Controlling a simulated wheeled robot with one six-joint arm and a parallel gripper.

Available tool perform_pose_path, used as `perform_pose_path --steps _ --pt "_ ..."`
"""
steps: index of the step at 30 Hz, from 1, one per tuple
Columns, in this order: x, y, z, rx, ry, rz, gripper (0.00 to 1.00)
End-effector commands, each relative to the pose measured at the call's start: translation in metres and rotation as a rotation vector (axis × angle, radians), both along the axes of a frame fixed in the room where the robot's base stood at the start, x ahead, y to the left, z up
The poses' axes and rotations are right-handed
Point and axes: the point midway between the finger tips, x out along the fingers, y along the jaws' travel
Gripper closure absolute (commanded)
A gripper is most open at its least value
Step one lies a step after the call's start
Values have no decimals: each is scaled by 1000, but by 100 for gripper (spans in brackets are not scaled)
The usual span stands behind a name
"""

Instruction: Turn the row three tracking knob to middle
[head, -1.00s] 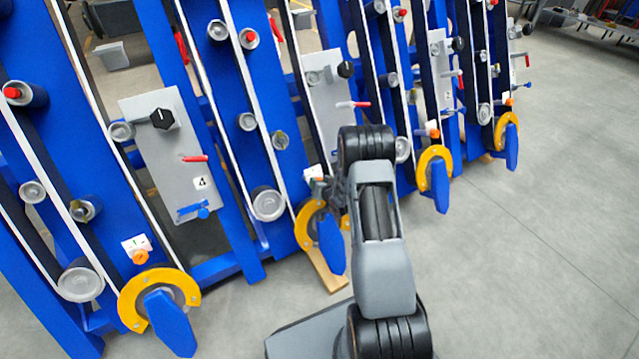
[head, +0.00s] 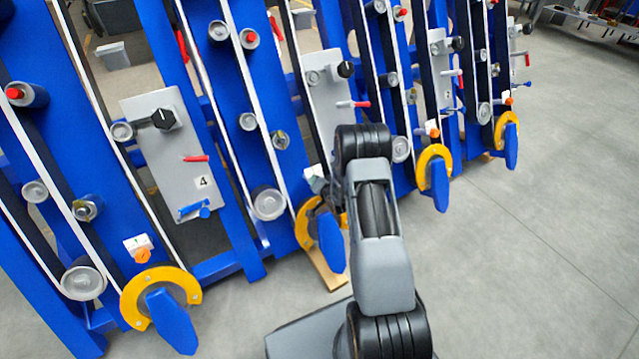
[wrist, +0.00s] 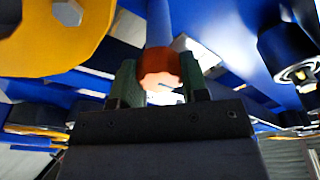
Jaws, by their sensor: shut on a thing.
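The tracking knob (wrist: 160,68) is a round orange knob, and it shows in the wrist view between the two green fingertips. My gripper (wrist: 160,86) is shut on it. In the head view my gripper (head: 326,188) is at the lower end of the second blue row from the left, just above a yellow ring. My own arm and gripper hide the knob there. I cannot make out the knob's pointer or its exact turn. No row number shows at this row.
A yellow ring guard (wrist: 55,35) is close at the upper left in the wrist view, and a dark roller (wrist: 290,50) is at the right. Another orange knob (head: 142,256) is on the leftmost row. A plate labelled 4 (head: 160,140) stands beside that row. Open floor (head: 530,240) lies right.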

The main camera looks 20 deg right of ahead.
Motion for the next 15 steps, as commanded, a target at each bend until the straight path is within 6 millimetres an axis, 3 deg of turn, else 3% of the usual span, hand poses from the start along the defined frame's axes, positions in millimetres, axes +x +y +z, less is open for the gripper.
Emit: perform_pose_path --steps 7,8,15 --pt "0 0 0 -1 -1 0 83" --pt "0 0 0 -1 -2 0 56" --pt "0 0 0 -2 -1 1 33"
